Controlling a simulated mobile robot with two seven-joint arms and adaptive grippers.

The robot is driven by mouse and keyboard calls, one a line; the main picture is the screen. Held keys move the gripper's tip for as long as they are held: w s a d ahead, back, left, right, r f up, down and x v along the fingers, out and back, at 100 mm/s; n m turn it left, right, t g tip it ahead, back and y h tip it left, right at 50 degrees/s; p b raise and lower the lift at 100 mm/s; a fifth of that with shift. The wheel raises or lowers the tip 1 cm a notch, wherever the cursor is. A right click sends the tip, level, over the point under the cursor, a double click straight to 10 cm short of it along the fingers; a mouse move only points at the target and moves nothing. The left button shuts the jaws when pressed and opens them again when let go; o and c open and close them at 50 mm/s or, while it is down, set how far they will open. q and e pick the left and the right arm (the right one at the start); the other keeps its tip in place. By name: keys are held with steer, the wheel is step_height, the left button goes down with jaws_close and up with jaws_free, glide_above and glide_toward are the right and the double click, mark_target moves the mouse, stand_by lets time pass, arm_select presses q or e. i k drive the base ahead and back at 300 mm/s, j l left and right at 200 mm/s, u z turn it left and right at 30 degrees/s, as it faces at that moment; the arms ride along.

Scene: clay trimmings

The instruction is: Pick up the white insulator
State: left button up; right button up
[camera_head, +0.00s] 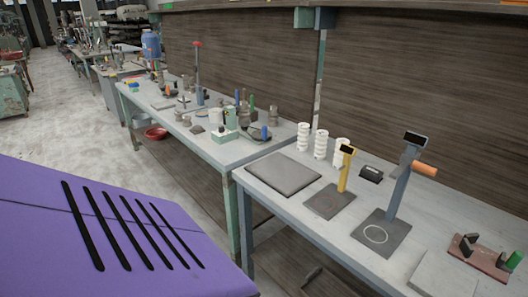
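Three white ribbed insulators stand upright in a row at the back of the near grey workbench (300,205). The left one (303,136) is at the bench's far left corner. The middle one (320,144) is just beside it. The right one (341,152) is partly hidden by the head of a yellow stand (345,172). Neither of my grippers is in view.
A flat grey plate (283,173) lies in front of the insulators. A taller blue-grey stand (399,190) with an orange handle and a small black box (371,173) are to the right. A cluttered second bench (245,150) adjoins on the left. Concrete floor (60,110) is open beyond.

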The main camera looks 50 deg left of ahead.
mark_target(338, 157)
steer(key=j+u, duration=0.3)
steer(key=j, duration=0.25)
steer(key=i+j+u, duration=0.15)
steer(key=j+u, duration=0.15)
steer(key=j, duration=0.55)
steer(key=i+j, duration=0.15)
steer(key=j, duration=0.5)
steer(key=i+u, duration=0.05)
